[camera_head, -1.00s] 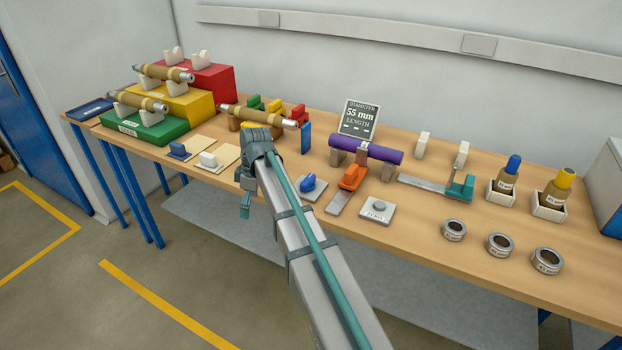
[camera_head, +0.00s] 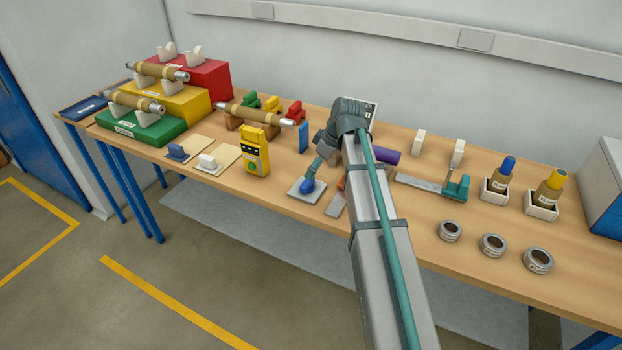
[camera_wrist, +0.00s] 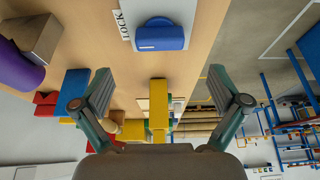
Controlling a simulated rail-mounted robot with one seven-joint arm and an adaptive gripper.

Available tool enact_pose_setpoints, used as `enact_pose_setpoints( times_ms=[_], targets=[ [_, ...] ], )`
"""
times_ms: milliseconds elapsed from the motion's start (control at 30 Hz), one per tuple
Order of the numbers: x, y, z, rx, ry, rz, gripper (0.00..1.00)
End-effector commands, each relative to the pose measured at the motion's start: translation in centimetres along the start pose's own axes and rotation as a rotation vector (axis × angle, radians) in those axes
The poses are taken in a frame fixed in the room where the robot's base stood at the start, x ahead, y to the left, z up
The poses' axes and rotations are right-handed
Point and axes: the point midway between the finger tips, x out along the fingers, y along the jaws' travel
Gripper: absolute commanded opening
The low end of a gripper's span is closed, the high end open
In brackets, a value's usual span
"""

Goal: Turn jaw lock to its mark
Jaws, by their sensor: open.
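The jaw lock is a blue knob (camera_head: 307,187) on a grey plate (camera_head: 299,194) near the front of the bench. In the wrist view the knob (camera_wrist: 160,36) lies at the top centre, beside a "LOCK" label (camera_wrist: 122,25). My gripper (camera_wrist: 160,78) is open and empty, its two fingers spread wide. In the wrist view the knob lies beyond the fingertips, roughly centred between them. In the head view my gripper (camera_head: 316,170) is just above the knob; whether they touch is hard to tell. The mark for the lock cannot be made out.
A yellow device (camera_head: 255,152) stands left of the lock. A purple cylinder (camera_head: 385,158) and orange part lie to the right, partly behind my arm. A teal-and-grey gauge (camera_head: 432,185), bottles and several rings (camera_head: 493,245) are further right.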

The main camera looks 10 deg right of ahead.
Motion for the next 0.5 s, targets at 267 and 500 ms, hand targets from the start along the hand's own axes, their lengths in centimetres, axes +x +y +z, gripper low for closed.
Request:
enact_pose_setpoints(
  times_ms=[267,500],
  targets=[
    [4.3,0.0,0.0,0.000,-0.002,-0.003,0.98],
    [6.9,0.0,0.0,-0.001,-0.002,-0.001,0.98]
  ],
)
